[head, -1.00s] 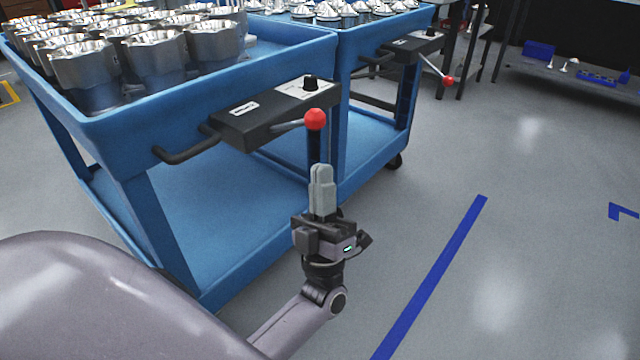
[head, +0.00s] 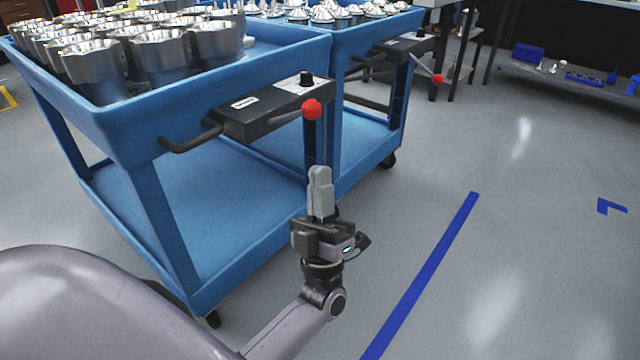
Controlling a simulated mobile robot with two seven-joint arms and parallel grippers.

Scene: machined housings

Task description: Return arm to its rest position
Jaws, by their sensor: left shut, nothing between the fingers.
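My left gripper (head: 320,190) points upward in the lower middle of the head view. Its grey fingers are closed together with nothing between them. It stands in front of the near blue cart (head: 190,220), below the red ball knob (head: 312,109) on that cart's handle unit. In the picture a gap shows between the fingertips and the knob. My left arm comes in from the lower left. My right gripper is not in view.
The near cart carries several machined metal housings (head: 160,55). A second blue cart (head: 375,140) with metal parts and its own red knob (head: 437,79) stands behind. Blue floor tape (head: 425,270) crosses the open grey floor at right. A shelf (head: 560,75) holds small blue items.

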